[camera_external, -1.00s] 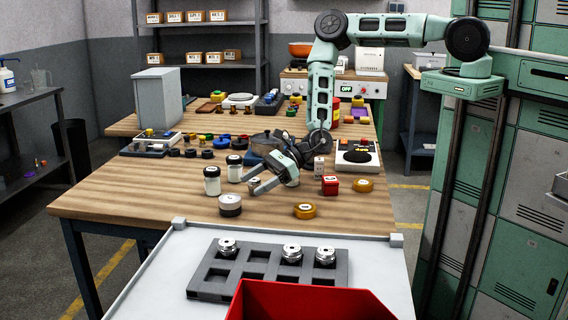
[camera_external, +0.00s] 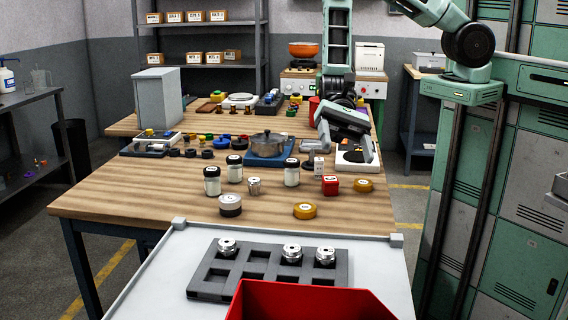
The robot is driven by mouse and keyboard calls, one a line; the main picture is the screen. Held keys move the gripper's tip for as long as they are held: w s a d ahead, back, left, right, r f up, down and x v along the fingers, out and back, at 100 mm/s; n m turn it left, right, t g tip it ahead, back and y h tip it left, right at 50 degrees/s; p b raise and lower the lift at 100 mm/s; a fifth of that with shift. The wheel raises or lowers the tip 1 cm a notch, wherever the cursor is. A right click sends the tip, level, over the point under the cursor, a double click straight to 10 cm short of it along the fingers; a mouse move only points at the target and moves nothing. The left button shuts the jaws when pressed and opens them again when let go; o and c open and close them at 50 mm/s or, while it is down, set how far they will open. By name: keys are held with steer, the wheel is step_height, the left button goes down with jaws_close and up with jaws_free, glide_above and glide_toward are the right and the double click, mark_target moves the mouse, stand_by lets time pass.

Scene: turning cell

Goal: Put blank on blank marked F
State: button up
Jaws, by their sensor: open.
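A small silver metal piece (camera_external: 254,186) stands alone on the wooden table between the jars. Silver metal pieces with a top hole sit in the dark pocketed tray: one at the back left (camera_external: 227,247), one in the middle (camera_external: 292,253) and one at the right (camera_external: 325,256). I cannot read a letter F on any of them. My gripper (camera_external: 346,147) is open, with its fingers apart and no object visible between them. It hangs above the table's right side, near the black-and-white device, away from the metal pieces.
The dark tray (camera_external: 257,282) has several empty pockets, with a red bin (camera_external: 310,304) in front. The table's front left is clear.

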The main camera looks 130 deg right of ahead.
steer(key=s+a+r+n+g+h, duration=0.1)
steer(key=s+a+r+n+g, duration=0.2)
steer(key=s+a+n+g, duration=0.35)
steer(key=s+a+r+n+g, duration=0.35)
steer(key=s+a+n, duration=0.25)
steer(key=s+a, duration=0.25)
steer(key=s+r+n+h, duration=0.3)
steer(key=s+n+h, duration=0.2)
steer(key=s+n, duration=0.3)
steer(key=s+r+n+t+h, duration=0.1)
steer(key=s+r+n+h, duration=0.2)
steer(key=s+n, duration=0.5)
steer(key=shift+s+a+t+h, duration=0.25)
steer(key=shift+s+t+h, duration=0.05)
steer(key=shift+h, duration=0.6)
step_height(320, 180, down, 13)
steer(key=b, duration=1.3)
steer(key=shift+f, duration=0.2)
